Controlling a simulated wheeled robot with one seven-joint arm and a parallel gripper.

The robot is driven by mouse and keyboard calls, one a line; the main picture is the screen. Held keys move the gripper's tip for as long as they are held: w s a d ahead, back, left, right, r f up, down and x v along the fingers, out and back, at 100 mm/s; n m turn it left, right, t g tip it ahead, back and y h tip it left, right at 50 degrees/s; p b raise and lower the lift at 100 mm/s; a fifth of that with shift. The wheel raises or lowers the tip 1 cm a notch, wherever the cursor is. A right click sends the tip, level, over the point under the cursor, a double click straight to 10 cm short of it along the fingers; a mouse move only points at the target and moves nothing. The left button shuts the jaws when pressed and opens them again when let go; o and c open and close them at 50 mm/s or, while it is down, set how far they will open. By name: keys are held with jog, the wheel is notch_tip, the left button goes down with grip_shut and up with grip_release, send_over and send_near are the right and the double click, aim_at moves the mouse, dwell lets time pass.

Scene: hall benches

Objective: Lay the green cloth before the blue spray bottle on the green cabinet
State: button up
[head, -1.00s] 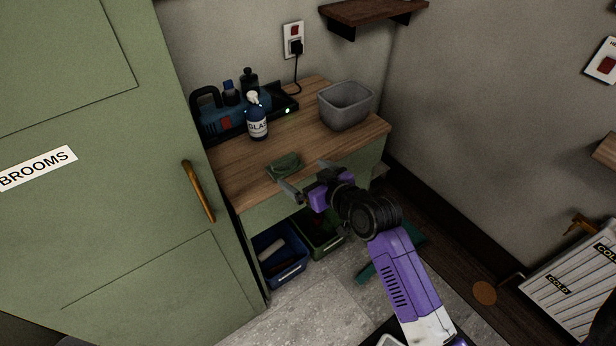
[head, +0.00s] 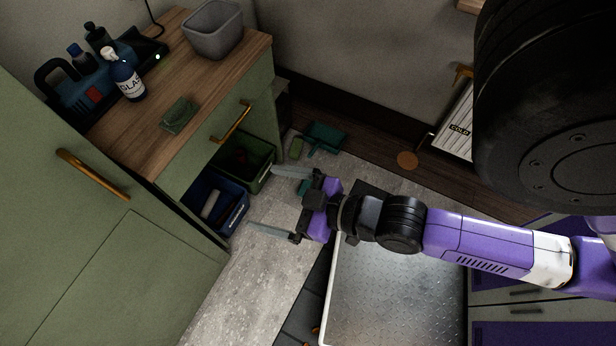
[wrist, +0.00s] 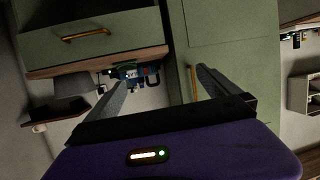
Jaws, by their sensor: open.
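The green cloth (head: 178,116) lies folded on the wooden top of the green cabinet (head: 150,150), near its front edge. The blue spray bottle (head: 128,80), with a white head and a label, stands upright behind the cloth, toward the back left. The cloth lies in front of the bottle, apart from it. My gripper (head: 270,202) is open and empty, away from the cabinet top and in front of the cabinet, over the floor side. In the wrist view the two fingers (wrist: 160,90) are spread with nothing between them; the cabinet (wrist: 95,45) shows beyond.
A grey bin (head: 213,30) stands at the back right of the top. A blue caddy with bottles (head: 75,85) is at the back left. Blue (head: 215,200) and green crates (head: 245,160) sit under the drawer. A tall green door (head: 60,230) stands at left.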

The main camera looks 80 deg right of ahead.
jog(key=s+a+r+n+y, duration=0.1)
jog(key=s+a+r+y, duration=0.1)
jog(key=s+a+r, duration=0.2)
jog(key=s+r, duration=0.2)
jog(key=s, duration=0.2)
jog(key=shift+a+r+t, duration=0.3)
jog(key=shift+a+r, duration=0.05)
jog(key=shift+a, duration=0.05)
dwell(1.5)
